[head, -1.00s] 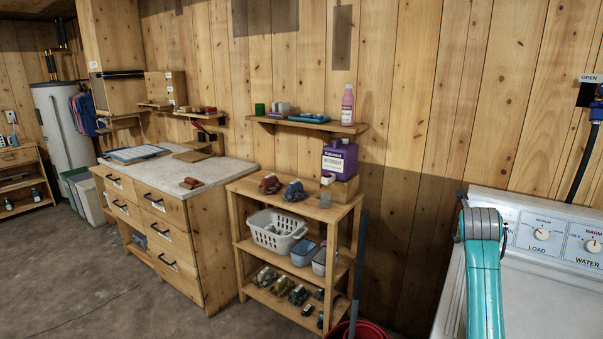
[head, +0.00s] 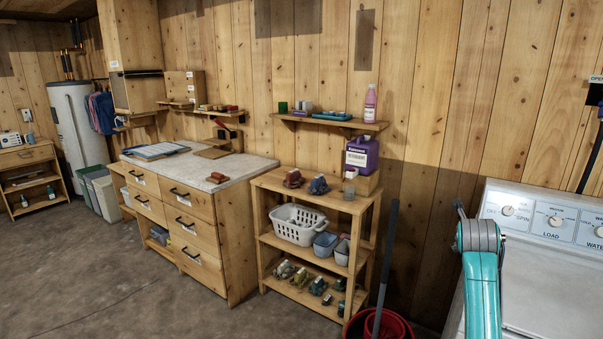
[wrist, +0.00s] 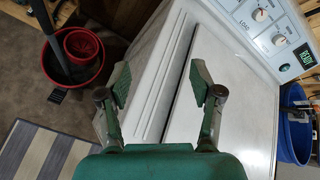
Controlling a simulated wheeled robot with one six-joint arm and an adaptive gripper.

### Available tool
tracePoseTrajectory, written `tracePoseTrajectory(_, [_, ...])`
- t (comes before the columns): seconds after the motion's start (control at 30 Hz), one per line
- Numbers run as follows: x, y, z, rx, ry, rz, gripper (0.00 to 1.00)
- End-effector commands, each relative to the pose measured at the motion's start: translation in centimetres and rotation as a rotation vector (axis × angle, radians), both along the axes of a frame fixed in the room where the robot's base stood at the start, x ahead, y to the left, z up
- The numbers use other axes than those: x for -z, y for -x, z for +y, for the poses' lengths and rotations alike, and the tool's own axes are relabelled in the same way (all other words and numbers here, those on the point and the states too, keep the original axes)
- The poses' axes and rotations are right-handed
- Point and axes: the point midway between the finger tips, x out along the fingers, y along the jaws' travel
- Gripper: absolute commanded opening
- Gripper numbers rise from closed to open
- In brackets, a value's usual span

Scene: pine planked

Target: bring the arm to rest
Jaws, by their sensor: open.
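My gripper (wrist: 161,88) shows in the wrist view, its two green fingers spread apart with nothing between them. It is over the white top of the washing machine (wrist: 140,75); how high above it I cannot tell. In the head view my teal arm (head: 479,270) rises at the lower right in front of the washing machine (head: 540,255), and the fingers are out of sight there.
A red bucket (wrist: 80,84) stands on the floor beside the machine, and a blue bin (wrist: 295,135) is at its other side. A wooden shelf unit (head: 268,225) and a drawer cabinet (head: 222,240) line the wall. The floor at left (head: 80,270) is clear.

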Motion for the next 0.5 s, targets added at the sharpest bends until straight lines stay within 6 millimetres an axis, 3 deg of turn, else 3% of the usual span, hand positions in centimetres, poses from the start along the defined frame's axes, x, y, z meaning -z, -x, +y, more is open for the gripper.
tracePoseTrajectory(0.37, [6.0,1.6,2.3,-0.13,0.116,0.058,0.65])
tracePoseTrajectory(0.5, [9.6,3.0,3.8,-0.209,0.191,0.094,0.65])
